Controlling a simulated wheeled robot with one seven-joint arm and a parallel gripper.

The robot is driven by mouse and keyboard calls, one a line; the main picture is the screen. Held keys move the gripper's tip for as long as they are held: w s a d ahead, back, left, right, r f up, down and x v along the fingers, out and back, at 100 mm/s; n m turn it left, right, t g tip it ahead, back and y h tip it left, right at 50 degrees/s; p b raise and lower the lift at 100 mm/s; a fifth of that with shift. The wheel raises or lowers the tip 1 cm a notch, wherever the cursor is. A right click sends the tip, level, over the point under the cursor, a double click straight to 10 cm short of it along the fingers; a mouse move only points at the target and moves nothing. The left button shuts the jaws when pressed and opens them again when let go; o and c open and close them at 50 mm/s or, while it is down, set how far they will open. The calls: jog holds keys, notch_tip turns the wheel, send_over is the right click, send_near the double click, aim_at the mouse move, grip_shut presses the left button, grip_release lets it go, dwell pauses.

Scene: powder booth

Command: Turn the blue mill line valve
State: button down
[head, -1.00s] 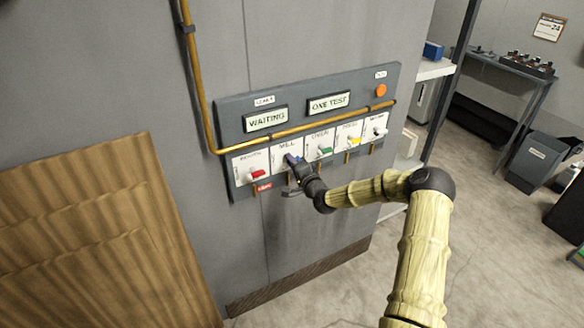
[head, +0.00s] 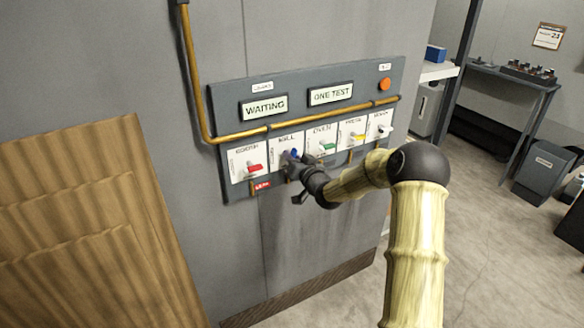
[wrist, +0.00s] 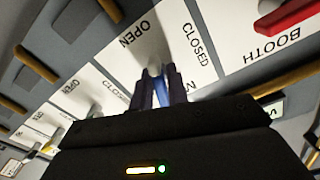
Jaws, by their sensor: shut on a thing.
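The blue mill line valve (head: 294,154) is on the white plate marked MILL, second from the left on the grey panel (head: 228,100). My gripper (head: 290,163) is at this valve, shut on its blue handle, and partly hides it in the head view. In the wrist view my gripper (wrist: 160,90) has both fingers close together around the blue handle (wrist: 176,84). The words OPEN and CLOSED show on the plate to either side of the fingers. The handle's exact angle is hard to tell behind the fingers.
A red booth valve (head: 254,168) is just left, and a green valve (head: 327,148) just right. Yellow and white valves follow further right. A brass pipe (head: 300,123) runs above them. Signs read WAITING and ONE TEST. An orange button (head: 384,84) is at the upper right.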

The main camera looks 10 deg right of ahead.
jog(key=n+b, duration=0.4)
jog(key=shift+f, duration=0.2)
dwell(0.4)
jog(key=c, duration=1.5)
grip_release()
jog(key=shift+r, duration=0.1)
jog(key=shift+s, duration=0.1)
jog(key=b+v, duration=0.1)
jog(key=v, duration=1.6)
jog(key=shift+s, duration=0.1)
